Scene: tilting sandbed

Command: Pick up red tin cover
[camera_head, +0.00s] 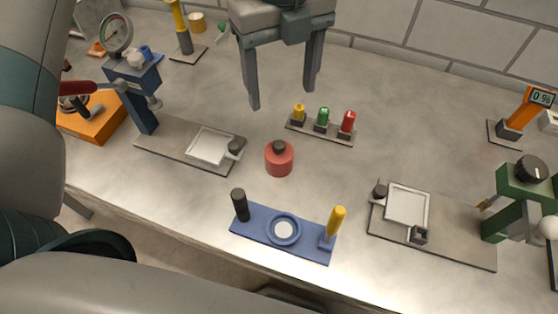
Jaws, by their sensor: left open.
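The red tin cover (279,161) is a round red piece with a dark knob on top. It sits on the grey bench near the middle of the head view. My left gripper (281,98) is above and behind it in the picture, fingers pointing down, open and empty. The fingers are apart from the cover. My right gripper cannot be made out.
A blue plate (262,239) with a ring, a black post and a yellow handle lies in front. A lamp stand (321,131) with yellow, green and red lamps is behind right. Grey base plates stand left (170,143) and right (458,241). A green device (508,205) stands far right.

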